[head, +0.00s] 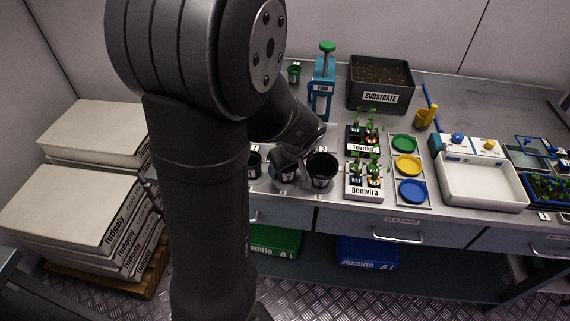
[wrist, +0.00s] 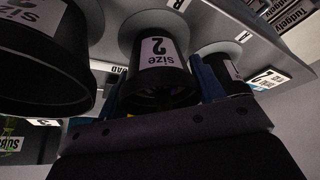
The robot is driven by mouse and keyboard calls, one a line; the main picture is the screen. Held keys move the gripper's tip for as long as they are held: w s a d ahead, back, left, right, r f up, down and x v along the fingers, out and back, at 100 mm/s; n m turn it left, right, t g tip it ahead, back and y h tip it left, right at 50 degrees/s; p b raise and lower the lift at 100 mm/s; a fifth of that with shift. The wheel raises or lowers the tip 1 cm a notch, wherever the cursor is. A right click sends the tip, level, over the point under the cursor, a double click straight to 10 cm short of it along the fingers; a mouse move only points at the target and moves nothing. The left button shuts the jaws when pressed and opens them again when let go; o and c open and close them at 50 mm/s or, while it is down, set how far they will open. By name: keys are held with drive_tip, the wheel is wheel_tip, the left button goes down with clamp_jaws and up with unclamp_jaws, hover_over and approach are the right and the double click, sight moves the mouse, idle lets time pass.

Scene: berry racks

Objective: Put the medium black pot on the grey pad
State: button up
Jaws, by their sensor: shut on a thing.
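The medium black pot, labelled size 2, is between the blue fingers of my gripper (wrist: 160,88) in the wrist view. The label of this medium pot (wrist: 157,52) faces the camera. In the head view the medium pot (head: 286,174) is partly hidden by my gripper (head: 287,160), which is shut on it. A pale round disc (wrist: 152,22) shows behind the pot; I cannot tell whether the pot touches it. A sign ending in "PAD" (wrist: 107,67) shows in the wrist view, but I cannot clearly make out the grey pad itself.
A larger black pot (head: 322,168) stands close right of my gripper, a smaller one (head: 254,164) close left. The labelled plant trays (head: 364,195), coloured dishes (head: 405,167), white tray (head: 480,184) and substrate box (head: 381,97) stand farther right. A blue stand (head: 322,90) is behind.

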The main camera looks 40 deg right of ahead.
drive_tip(key=o, duration=1)
drive_tip(key=shift+f, duration=0.1)
drive_tip(key=v, duration=1.2)
drive_tip(key=x, duration=1.1)
drive_tip(key=shift+w+f, duration=0.2)
drive_tip(key=shift+f, duration=0.15)
drive_tip(key=shift+r, duration=1.45)
